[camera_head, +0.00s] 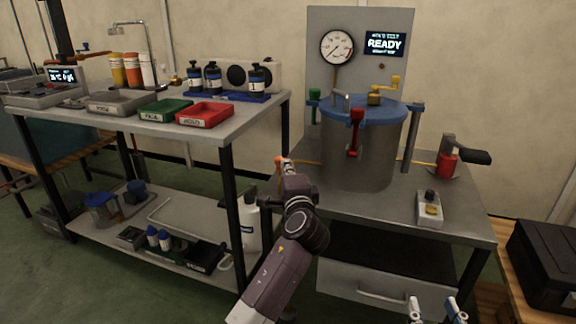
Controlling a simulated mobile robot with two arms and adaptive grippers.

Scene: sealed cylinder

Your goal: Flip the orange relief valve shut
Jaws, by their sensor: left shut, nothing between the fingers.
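A steel cylinder (362,155) with a blue lid (372,109) stands on the right bench. A thin yellow-orange pipe (306,163) runs from its left side. A small orange part (279,160), which looks like the relief valve's handle, shows at the tip of my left gripper (285,168). The gripper hides most of the valve, so I cannot tell its position or whether they touch. My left gripper is shut and empty, left of the cylinder. My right gripper (436,309) is at the bottom edge, its two fingertips apart, with nothing seen between them.
A gauge (337,47) and a READY display (386,44) are behind.

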